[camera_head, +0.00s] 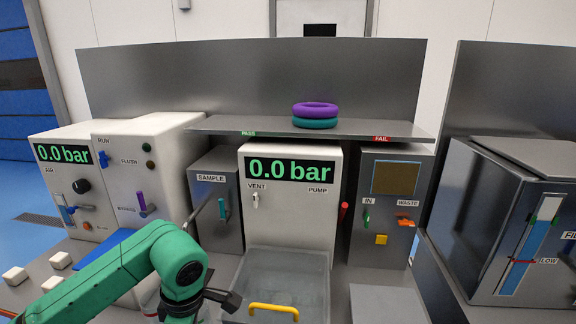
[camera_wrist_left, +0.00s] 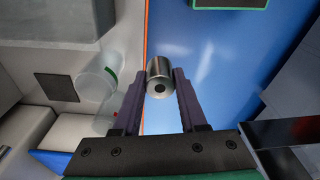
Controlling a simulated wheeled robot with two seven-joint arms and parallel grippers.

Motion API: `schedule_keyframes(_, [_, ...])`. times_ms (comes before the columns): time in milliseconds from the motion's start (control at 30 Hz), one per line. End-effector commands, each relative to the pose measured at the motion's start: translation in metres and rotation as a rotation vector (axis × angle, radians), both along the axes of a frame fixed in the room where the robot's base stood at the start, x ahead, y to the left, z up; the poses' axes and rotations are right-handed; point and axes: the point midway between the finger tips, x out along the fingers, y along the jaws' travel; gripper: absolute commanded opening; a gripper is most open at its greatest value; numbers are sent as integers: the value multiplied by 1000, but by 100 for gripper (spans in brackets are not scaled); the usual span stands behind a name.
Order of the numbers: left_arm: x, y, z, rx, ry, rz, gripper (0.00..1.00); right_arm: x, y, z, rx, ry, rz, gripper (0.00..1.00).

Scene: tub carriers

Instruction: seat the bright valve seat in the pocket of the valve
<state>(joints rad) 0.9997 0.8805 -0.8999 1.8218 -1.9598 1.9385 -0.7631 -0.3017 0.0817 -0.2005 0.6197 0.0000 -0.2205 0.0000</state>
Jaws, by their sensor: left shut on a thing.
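My left gripper (camera_wrist_left: 160,78) is shut on a bright metal cylinder (camera_wrist_left: 158,70) with a dark round hole in its end face. This cylinder looks like the valve seat. It sits between the two fingertips, clear of other things in the wrist view. In the head view my left gripper (camera_head: 222,300) is low in the middle, left of the clear tub with the yellow handle; the held piece cannot be made out there. I cannot make out the valve or its pocket in either view. My right gripper is not in view.
A clear tub (camera_head: 262,262) with a yellow handle (camera_head: 274,311) stands before the 0.0 bar panel (camera_head: 290,215). Purple (camera_head: 315,109) and teal (camera_head: 315,123) rings lie stacked on the shelf (camera_head: 265,128). White blocks (camera_head: 60,260) sit at left. Clear round vessels (camera_wrist_left: 97,82) show left of the gripper.

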Motion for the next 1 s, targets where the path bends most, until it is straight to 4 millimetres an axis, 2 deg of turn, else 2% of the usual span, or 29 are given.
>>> schedule_keyframes(100, [-9,-3,-13,2,1,-437,0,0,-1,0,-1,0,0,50])
schedule_keyframes(300, [-22,-11,-33,2,2,-1163,0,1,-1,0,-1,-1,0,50])
schedule_keyframes(433, [-29,-15,-40,0,2,-1476,0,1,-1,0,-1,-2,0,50])
schedule_keyframes(567, [-31,-17,-49,-1,2,-1614,0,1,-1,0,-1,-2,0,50])
schedule_keyframes(633, [-32,-17,-69,-3,6,-1630,0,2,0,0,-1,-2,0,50])
schedule_keyframes(733, [-32,-18,-85,-2,3,-1633,0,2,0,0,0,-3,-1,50])
schedule_keyframes(1000, [-31,-18,-85,-1,1,-1630,0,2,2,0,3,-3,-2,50])
